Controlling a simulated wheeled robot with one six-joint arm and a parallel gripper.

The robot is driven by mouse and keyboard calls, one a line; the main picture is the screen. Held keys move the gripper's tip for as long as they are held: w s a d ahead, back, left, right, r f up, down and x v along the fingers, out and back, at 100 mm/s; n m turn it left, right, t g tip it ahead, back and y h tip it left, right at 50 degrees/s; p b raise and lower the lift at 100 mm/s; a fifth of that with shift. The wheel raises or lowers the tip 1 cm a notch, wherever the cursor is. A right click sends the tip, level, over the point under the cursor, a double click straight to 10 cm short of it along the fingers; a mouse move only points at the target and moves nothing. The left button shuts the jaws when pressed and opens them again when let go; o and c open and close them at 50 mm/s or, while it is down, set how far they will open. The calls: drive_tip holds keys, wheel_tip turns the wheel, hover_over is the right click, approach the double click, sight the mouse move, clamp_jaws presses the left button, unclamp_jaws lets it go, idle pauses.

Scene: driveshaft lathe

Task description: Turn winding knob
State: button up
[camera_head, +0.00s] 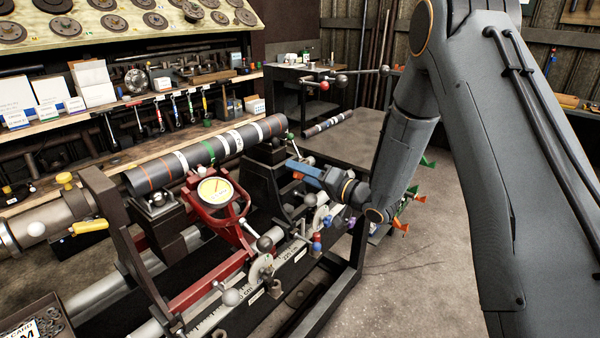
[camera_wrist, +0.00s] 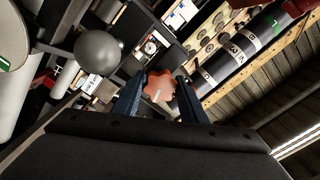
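An orange-red lobed knob (camera_wrist: 158,87) sits between the tips of my gripper's two blue fingers (camera_wrist: 160,92) in the wrist view. The knob fills nearly all the space between the fingertips. I cannot tell whether the fingers press on it or stand just clear. In the head view my gripper (camera_head: 305,172) points left at the right end of the lathe, and a small bit of the orange knob (camera_head: 298,176) shows beside the fingers. Most of the knob is hidden there.
The banded driveshaft (camera_head: 208,152) lies across the lathe supports. A dial gauge (camera_head: 215,190) on a red frame stands in front of it. Ball-ended levers (camera_head: 265,244) stick up nearby. The grey floor (camera_head: 420,265) at right is open.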

drive_tip(key=o, duration=0.4)
drive_tip(key=shift+b+v, duration=0.95)
drive_tip(key=shift+v, duration=2.95)
